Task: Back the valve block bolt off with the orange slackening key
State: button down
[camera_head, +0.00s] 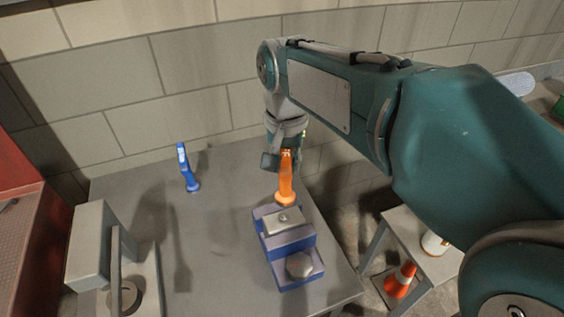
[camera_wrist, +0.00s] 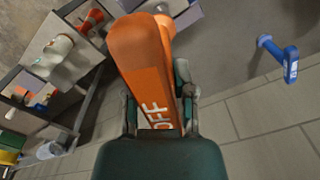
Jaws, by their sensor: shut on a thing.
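My gripper (camera_head: 284,158) is shut on the orange slackening key (camera_head: 286,183), which hangs roughly upright below it. In the wrist view the key (camera_wrist: 143,62) fills the space between the fingers (camera_wrist: 158,98) and shows the letters "OFF". The blue valve block (camera_head: 308,242) sits on the bench, with a grey plate and small bolt (camera_head: 283,217) on its far part and a large grey hexagonal head (camera_head: 300,265) on its near part. The key's lower end appears at the block's far edge; I cannot tell whether it touches. The key hides most of the block in the wrist view.
A blue key (camera_head: 187,168) stands on the grey bench (camera_head: 215,235) to the left, also in the wrist view (camera_wrist: 278,55). A grey vise-like fixture (camera_head: 92,255) is at the near left. A lower stand with an orange cone (camera_head: 400,280) is right of the bench. A block wall rises behind.

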aim_at(284, 196)
jog(key=shift+a+f, duration=0.3)
jog(key=shift+f, duration=0.35)
jog(key=shift+d+f, duration=0.15)
jog(key=shift+f, duration=2.45)
jog(key=shift+f, duration=0.2)
jog(key=shift+s, duration=0.1)
